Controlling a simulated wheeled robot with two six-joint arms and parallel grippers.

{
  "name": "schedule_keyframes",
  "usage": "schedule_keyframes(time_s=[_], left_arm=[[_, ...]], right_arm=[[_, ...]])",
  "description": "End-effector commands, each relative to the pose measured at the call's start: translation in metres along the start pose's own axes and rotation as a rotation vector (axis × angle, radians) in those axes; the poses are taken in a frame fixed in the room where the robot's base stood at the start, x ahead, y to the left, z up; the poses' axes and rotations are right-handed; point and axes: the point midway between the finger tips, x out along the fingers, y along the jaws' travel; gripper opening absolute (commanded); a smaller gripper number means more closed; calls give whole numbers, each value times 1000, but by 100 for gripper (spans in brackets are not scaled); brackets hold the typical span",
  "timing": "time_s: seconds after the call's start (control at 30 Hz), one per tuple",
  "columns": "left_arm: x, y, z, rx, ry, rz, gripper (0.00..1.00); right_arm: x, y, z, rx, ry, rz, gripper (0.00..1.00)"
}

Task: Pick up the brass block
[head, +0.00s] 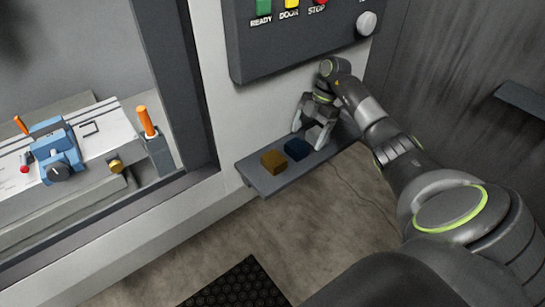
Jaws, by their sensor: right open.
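The brass block (273,161) sits on a small grey shelf (262,184) below the control panel. A dark blue block (297,149) sits beside it on the right. My right gripper (308,140) is open and points down over the shelf, its fingers on either side of the dark blue block's area. The brass block is just left of the fingers, outside them. Whether the fingers touch the blue block I cannot tell. My left gripper is out of view.
A control panel (290,50) with buttons and a knob (366,22) is above the shelf. On the left, behind a dark frame (190,110), are a blue vise-like device (53,145) and an orange-handled holder (155,150). A black mat (240,287) lies on the floor.

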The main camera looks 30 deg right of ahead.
Motion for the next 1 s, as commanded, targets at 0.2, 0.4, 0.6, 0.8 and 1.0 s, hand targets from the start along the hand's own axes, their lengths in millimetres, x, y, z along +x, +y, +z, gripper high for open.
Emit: schedule_keyframes(time_s=[0.2,0.4,0.6,0.8,1.0], left_arm=[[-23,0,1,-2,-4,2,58],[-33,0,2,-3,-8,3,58],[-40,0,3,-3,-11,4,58],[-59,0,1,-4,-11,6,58],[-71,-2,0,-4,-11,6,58]], right_arm=[[12,0,-37,-2,0,-2,80],[24,0,-61,0,0,-2,80],[29,0,-74,-1,0,-1,80],[42,-1,-111,-3,4,-1,80],[67,-1,-108,2,1,-2,80]])
